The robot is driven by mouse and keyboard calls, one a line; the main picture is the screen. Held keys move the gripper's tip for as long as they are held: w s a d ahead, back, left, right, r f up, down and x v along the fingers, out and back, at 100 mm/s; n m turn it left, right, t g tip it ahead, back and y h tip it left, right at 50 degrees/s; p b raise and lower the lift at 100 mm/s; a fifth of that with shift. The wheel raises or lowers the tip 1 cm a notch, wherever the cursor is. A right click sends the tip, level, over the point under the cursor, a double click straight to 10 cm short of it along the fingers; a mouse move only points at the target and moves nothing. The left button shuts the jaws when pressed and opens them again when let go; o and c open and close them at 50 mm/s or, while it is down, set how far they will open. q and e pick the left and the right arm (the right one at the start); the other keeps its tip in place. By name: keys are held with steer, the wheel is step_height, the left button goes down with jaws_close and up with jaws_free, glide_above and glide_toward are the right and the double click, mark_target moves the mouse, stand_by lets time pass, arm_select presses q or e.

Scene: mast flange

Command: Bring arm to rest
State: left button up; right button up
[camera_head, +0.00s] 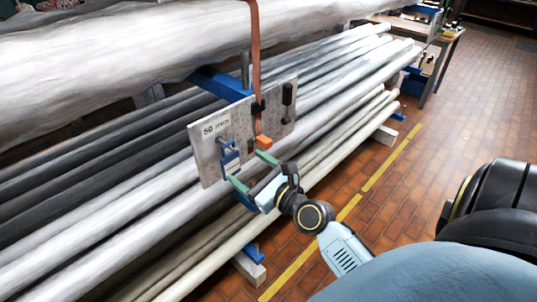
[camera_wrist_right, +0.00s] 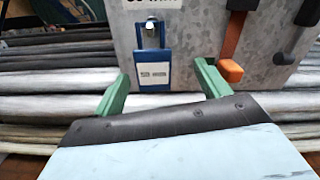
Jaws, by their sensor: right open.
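My right gripper (camera_head: 252,171) is open, with its two green fingers spread in front of a grey metal plate (camera_head: 206,152) marked "50 mm". In the right wrist view the fingers (camera_wrist_right: 161,90) stand apart with nothing between them. A blue tag or padlock-like piece with a white label (camera_wrist_right: 152,60) hangs on the plate just beyond the fingers, and it also shows in the head view (camera_head: 230,159). I cannot tell whether a finger touches it. My left gripper is not in view.
A copper-coloured bar with an orange end (camera_head: 263,141) hangs in front of the plate. Long pipes (camera_head: 130,220) lie on a blue-armed rack behind and below. A workbench (camera_head: 450,35) stands at the back right. Brick floor with a yellow line (camera_head: 350,208) lies open to the right.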

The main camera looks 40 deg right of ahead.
steer(key=s+b, duration=0.1)
steer(key=s, duration=0.6)
steer(key=shift+d, duration=0.3)
steer(key=s+a+f+n+g+b, duration=0.1)
steer(key=s+f+n+g+b, duration=0.3)
steer(key=f, duration=0.9)
steer(key=a+f+n+g, duration=0.15)
steer(key=f+n, duration=0.45)
steer(key=f, duration=0.7)
steer(key=s+a+f+n+g+b, duration=0.1)
steer(key=s+f+n+g+b, duration=0.3)
steer(key=f, duration=0.9)
steer(key=s+a+f+n+g+h+b, duration=0.1)
steer(key=s+f+n+g, duration=0.6)
steer(key=s+f+n, duration=1.4)
steer(key=s+a+f+b, duration=0.1)
steer(key=s+f, duration=0.1)
steer(key=s, duration=0.2)
steer(key=shift+s+a+f, duration=0.15)
steer(key=shift+a+f, duration=0.2)
steer(key=shift+g, duration=0.25)
